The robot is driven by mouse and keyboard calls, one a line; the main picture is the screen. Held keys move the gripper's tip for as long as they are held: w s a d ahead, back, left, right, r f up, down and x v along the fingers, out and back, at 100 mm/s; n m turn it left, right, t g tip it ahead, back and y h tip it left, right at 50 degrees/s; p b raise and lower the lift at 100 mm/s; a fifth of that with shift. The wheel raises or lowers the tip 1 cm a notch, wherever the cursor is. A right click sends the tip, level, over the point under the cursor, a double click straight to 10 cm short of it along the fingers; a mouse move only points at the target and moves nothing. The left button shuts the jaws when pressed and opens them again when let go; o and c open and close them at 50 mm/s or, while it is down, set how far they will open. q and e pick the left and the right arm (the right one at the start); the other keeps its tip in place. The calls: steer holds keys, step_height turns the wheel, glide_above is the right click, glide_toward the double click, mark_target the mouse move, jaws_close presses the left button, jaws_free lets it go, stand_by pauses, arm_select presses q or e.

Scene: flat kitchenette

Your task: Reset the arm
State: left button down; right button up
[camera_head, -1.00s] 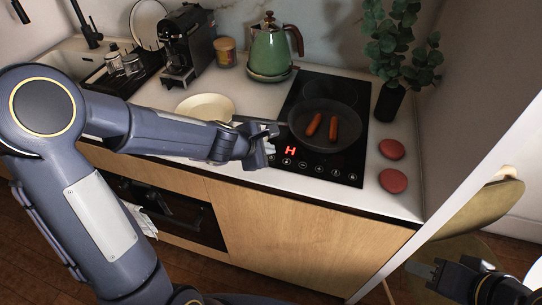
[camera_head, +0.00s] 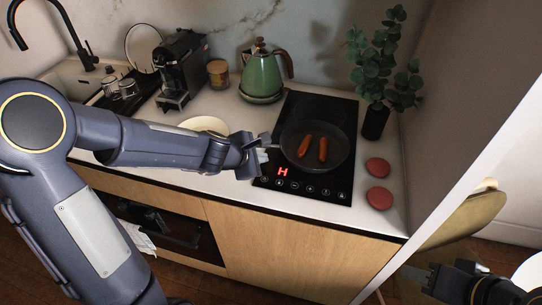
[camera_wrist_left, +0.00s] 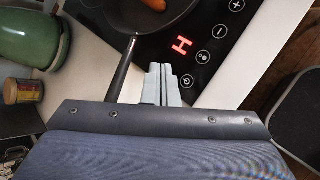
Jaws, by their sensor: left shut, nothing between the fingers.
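My left arm reaches in from the left across the counter. My left gripper (camera_head: 265,155) is shut and empty at the left edge of the hob, beside the pan. In the left wrist view its fingers (camera_wrist_left: 161,84) are together, and the pan handle (camera_wrist_left: 122,72) runs just left of them, apart from them. The frying pan (camera_head: 315,147) sits on the black hob (camera_head: 316,188) with two sausages (camera_head: 313,146) in it. My right gripper (camera_head: 425,275) shows at the bottom right, away from the counter; its opening is unclear.
A pale plate (camera_head: 205,124) is partly hidden by my left arm. Two red discs (camera_head: 378,182) and a dark plant vase (camera_head: 375,122) are right of the hob. A coffee machine (camera_head: 182,72) stands at the back left.

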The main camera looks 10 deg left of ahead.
arm_select(q)
steer(key=s+r+m+h, duration=0.2)
steer(key=s+r+m, duration=0.8)
steer(key=s+m, duration=0.15)
steer(key=s+a+f+m+g+y, duration=0.1)
steer(key=s+a+m, duration=0.1)
steer(key=s+m, duration=0.2)
steer(key=s+a+f+m+g+y, duration=0.1)
steer(key=s+a+m, duration=0.2)
steer(key=s, duration=0.8)
steer(key=shift+s+f+m+g, duration=0.2)
steer(key=shift+f+m+g, duration=0.1)
steer(key=shift+m, duration=0.55)
